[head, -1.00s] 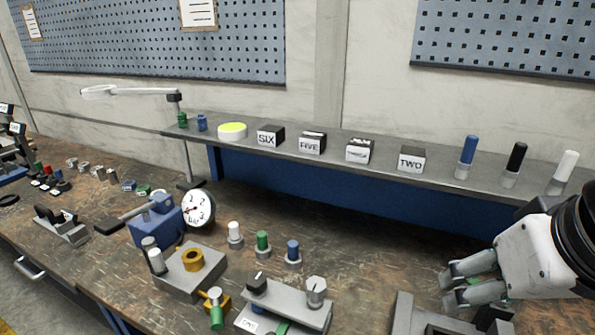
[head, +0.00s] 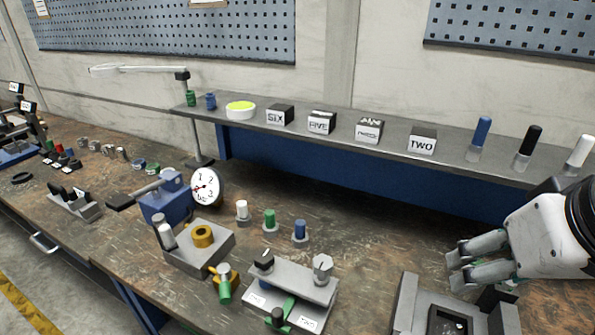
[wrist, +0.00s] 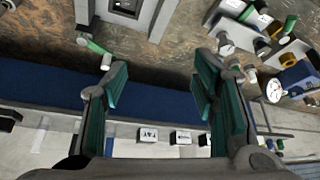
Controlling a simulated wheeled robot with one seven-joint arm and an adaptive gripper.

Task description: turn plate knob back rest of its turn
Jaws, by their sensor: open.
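A grey plate (head: 293,281) stands on the bench at the lower middle of the head view. It carries a black knob (head: 264,260) at its left end and a light grey knob (head: 322,268) at its right end. I cannot tell which is the plate knob. My gripper (head: 458,267) is open and empty, well to the right of the plate and apart from it. In the wrist view its two fingers (wrist: 157,72) are spread with nothing between them. The grey knob (wrist: 226,45) shows there beyond the right finger.
A dark grey block with a recess (head: 445,318) stands below my gripper. A gauge (head: 206,187), a block with a brass ring (head: 203,237) and several coloured pegs stand around the plate. A shelf (head: 380,152) with numbered blocks runs behind. Bare bench lies between plate and gripper.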

